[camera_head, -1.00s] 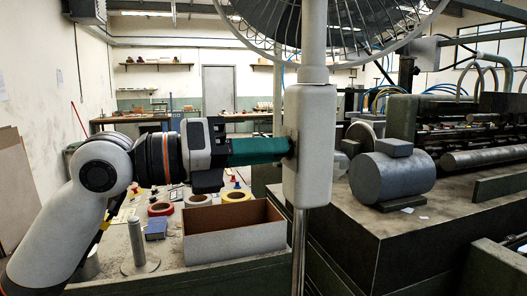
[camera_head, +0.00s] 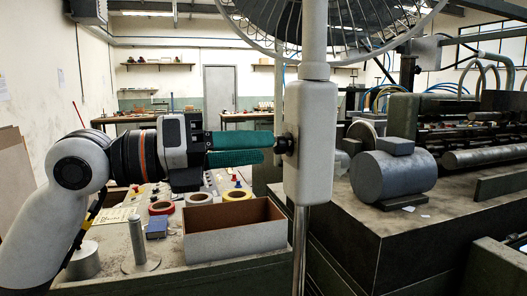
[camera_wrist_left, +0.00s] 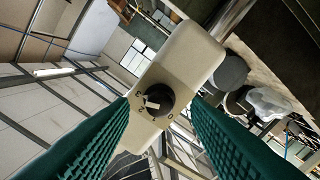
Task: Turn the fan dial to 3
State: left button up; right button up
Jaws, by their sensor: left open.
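The fan's pale housing (camera_head: 312,150) stands upright on its pole below the fan cage (camera_head: 330,25). Its black dial (camera_head: 284,144) sticks out on the left side. In the left wrist view the round dial (camera_wrist_left: 157,100) faces me with a light pointer bar, and small marks ring it; I cannot read surely which one it points to. My left gripper (camera_head: 269,148) is open and empty, its green fingers just left of the dial and apart from it. In the left wrist view the fingers (camera_wrist_left: 160,101) stand either side of the dial. My right gripper is not in view.
A machine with a grey motor (camera_head: 392,175) stands to the right of the fan.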

pick_arm(q)
jog(key=b+v, duration=0.1)
jog(key=v, duration=0.8)
jog(key=shift+a+b, duration=0.25)
jog(key=shift+b, duration=0.1)
